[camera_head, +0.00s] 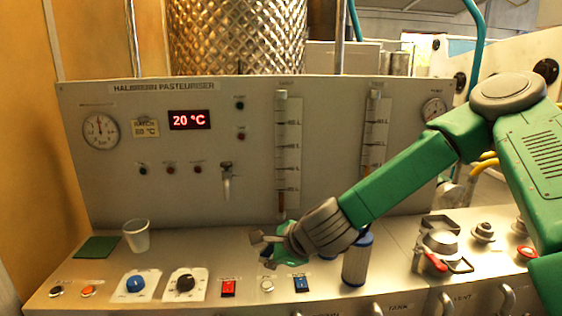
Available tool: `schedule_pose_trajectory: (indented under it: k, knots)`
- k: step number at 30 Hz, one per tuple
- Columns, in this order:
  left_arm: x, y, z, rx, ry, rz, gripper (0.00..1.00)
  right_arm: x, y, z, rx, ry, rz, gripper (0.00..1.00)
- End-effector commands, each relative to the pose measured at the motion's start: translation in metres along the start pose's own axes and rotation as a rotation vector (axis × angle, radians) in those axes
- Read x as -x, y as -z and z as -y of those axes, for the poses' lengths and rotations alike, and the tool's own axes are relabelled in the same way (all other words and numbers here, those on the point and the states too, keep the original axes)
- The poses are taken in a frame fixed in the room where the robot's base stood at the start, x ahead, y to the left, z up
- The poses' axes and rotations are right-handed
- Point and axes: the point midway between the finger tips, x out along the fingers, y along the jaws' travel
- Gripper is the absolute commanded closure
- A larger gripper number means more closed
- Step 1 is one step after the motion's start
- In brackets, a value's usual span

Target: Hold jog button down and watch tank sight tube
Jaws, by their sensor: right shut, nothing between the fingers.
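My right gripper (266,248) is shut and empty, low over the middle of the steel console, in front of the panel. A pale round button (267,285) sits on the console's front just below it in the picture; its label is too small to read, so I cannot tell if it is the jog button. Two sight tubes with white scales stand on the panel, one in the middle (288,150) and one farther right (375,130). Orange-brown shows low in the middle tube. My forearm covers the right tube's lower part. I cannot read which one is the tank tube.
The front row holds a blue knob (135,284), a black knob (185,283), a red switch (228,288) and a blue switch (301,283). A clear cup (136,236) stands left. A blue-topped cylinder (357,259) stands close right of my gripper. The display (189,120) reads 20 °C.

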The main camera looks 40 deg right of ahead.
Motion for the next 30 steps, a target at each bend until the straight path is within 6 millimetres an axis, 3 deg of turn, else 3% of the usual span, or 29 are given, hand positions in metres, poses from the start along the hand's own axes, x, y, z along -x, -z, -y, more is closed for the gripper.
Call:
schedule_pose_trajectory:
  k: [16, 25, 30]
  knots:
    - [0.001, 0.0, 0.0, 0.0, 0.0, 0.0, 1.0, 0.001, -0.001, 0.001, 0.0, 0.0, 0.0, 1.0]
    - [0.033, 0.002, 0.0, 0.0, 0.0, 0.0, 1.0, 0.025, -0.019, 0.02, 0.002, 0.002, 0.001, 1.0]
    - [0.033, 0.002, 0.0, 0.0, 0.0, 0.0, 1.0, 0.025, -0.019, 0.02, 0.0, 0.0, 0.0, 1.0]
